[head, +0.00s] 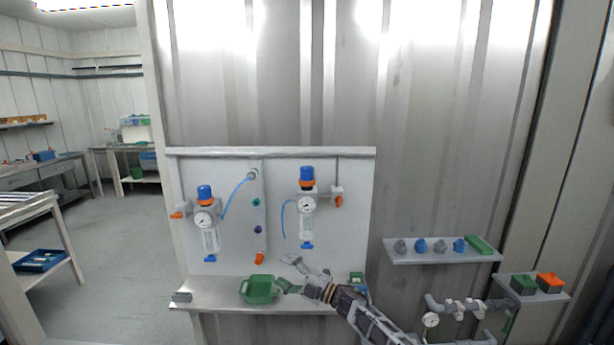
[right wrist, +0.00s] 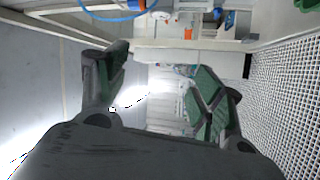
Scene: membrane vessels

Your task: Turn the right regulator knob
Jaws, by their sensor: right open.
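The right regulator hangs on the white panel in the head view, with a blue knob (head: 306,171) on top, an orange collar, a round gauge (head: 307,205) and a clear bowl below. My right gripper (head: 285,272) is open and empty, below and slightly left of this regulator, just above the shelf and well apart from the knob. In the right wrist view its two fingers (right wrist: 165,80) stand wide apart with nothing between them. My left gripper is not in view.
A second, left regulator (head: 205,215) hangs on the same panel. A green tray (head: 258,289) stands on the shelf (head: 215,298) close to my right gripper. Blue hoses (head: 236,196) loop beside the regulators. A side shelf (head: 440,258) holds several small knobs. Space before the right regulator is clear.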

